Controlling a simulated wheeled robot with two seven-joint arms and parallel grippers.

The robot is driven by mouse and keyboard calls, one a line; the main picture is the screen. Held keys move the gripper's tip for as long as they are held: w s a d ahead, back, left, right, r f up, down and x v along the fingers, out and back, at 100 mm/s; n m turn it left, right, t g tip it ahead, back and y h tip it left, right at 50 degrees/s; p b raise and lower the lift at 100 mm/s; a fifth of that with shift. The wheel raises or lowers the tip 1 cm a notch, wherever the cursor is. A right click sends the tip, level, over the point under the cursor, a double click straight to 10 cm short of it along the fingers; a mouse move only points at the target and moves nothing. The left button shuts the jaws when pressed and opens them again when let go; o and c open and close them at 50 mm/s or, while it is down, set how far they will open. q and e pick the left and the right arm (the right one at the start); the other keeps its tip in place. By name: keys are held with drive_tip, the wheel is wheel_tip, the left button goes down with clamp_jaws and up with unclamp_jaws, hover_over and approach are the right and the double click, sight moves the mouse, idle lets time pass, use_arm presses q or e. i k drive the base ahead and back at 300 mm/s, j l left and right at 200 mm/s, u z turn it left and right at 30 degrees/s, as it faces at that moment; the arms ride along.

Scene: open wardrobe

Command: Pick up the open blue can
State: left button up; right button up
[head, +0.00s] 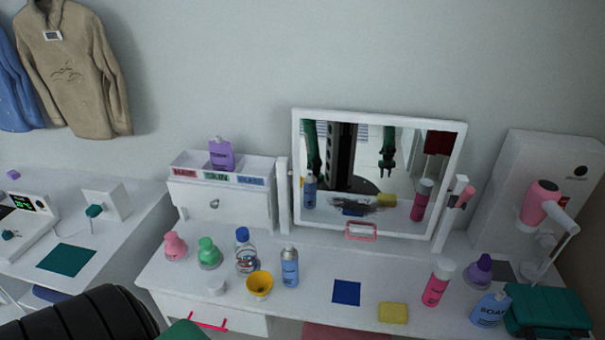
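A blue spray can (290,270) with a grey top stands upright on the white dressing table, just right of a yellow cup. Its top shows no coloured cap, and its reflection shows in the mirror. A clear bottle with a blue cap (244,252) stands to its left, behind the yellow cup (260,284). Neither gripper shows directly in the head view. A black ribbed part and a green part at the bottom left look like my arm. The mirror (345,145) reflects green arms and a dark gripper, too small to judge.
Pink (175,246) and green (208,253) bottles and a small white jar (216,286) stand left. A blue square (346,292), yellow sponge (393,313), pink can (437,284), soap bottle (489,310) and green case (548,311) lie right. A drawer box (222,205) stands behind.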

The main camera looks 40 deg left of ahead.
sight(289, 259)
drive_tip(key=u, duration=1.35)
